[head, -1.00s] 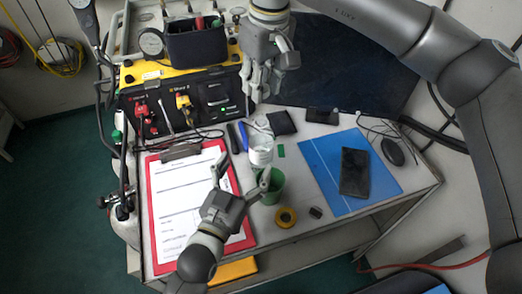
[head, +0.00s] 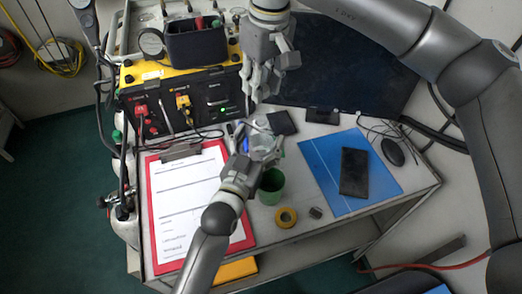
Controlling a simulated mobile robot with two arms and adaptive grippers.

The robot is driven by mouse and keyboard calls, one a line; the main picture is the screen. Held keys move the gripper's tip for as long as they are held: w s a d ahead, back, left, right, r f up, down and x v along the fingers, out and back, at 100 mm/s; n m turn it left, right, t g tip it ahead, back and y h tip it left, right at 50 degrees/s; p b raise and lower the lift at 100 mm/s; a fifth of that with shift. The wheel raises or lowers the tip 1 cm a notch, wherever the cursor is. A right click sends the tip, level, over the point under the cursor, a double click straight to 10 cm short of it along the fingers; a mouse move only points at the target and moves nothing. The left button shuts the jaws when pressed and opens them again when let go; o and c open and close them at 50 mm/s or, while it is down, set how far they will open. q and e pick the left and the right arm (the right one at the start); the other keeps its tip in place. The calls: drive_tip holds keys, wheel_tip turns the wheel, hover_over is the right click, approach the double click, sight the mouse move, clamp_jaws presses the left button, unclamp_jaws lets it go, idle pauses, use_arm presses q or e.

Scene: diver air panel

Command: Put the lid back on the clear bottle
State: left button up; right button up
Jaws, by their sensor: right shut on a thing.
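The clear bottle (head: 265,143) stands upright on the table behind the green cup, partly hidden by my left gripper. My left gripper (head: 262,150) is open, with its fingers around the bottle; whether they touch it I cannot tell. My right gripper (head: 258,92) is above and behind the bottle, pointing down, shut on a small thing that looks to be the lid. The fingers hide most of it, and it is apart from the bottle.
A green cup (head: 271,187) stands close in front of the bottle. A yellow tape roll (head: 286,217) lies near the front edge. A red clipboard (head: 151,215) is on the left, a blue folder (head: 322,172) on the right. The air panel (head: 178,100) and a dark monitor (head: 345,70) stand behind.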

use_arm(q)
drive_tip(key=c, duration=1.3)
drive_tip(key=shift+c, duration=0.2)
use_arm(e)
hover_over(261, 117)
drive_tip(key=shift+s+d+f, duration=0.1)
drive_tip(key=shift+f, duration=1.15)
drive_tip(key=shift+s+f, duration=0.1)
drive_tip(key=shift+f, duration=1.15)
drive_tip(key=shift+f, duration=0.85)
drive_tip(key=shift+f, duration=0.55)
